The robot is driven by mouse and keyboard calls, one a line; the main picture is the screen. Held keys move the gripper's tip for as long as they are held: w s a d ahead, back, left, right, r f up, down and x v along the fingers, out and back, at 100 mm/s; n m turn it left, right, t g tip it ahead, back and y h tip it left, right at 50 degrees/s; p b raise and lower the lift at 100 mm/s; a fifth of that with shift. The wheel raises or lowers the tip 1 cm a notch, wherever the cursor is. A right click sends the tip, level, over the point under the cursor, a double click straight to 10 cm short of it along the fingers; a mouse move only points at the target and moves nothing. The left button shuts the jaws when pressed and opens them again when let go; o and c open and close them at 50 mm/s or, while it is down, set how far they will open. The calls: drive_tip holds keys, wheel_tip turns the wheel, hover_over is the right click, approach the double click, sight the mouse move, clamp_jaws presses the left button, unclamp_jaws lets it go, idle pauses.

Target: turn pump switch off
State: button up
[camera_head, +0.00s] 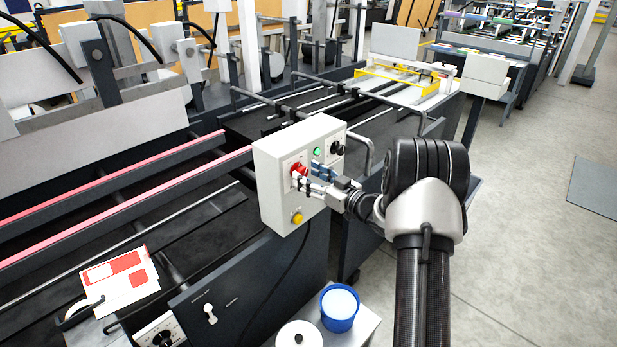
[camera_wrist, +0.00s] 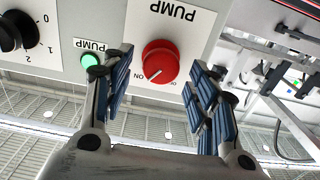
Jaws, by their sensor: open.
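The pump switch is a red round knob (camera_head: 298,169) on the front of a white control box (camera_head: 276,206). In the wrist view, which is upside down, the red knob (camera_wrist: 160,61) sits on a white plate marked PUMP. Its white pointer line slants toward the lettering at its lower left, which seems to read ON. The lettering on the other side is partly hidden by a finger. My gripper (camera_head: 313,183) is open at the box face. In the wrist view my gripper (camera_wrist: 158,75) has one blue-padded finger on each side of the knob, with visible gaps.
A green lamp (camera_head: 317,152) and a black selector dial (camera_head: 337,148) are beside the knob. A yellow button (camera_head: 297,218) is below. A blue-rimmed tub (camera_head: 339,308) stands on a small table below. A metal rail (camera_head: 362,150) runs close to the box's right.

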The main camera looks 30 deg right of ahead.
drive_tip(key=shift+w+a, duration=0.15)
drive_tip(key=shift+w, duration=0.15)
drive_tip(key=shift+c, duration=0.4)
drive_tip(key=c, duration=1)
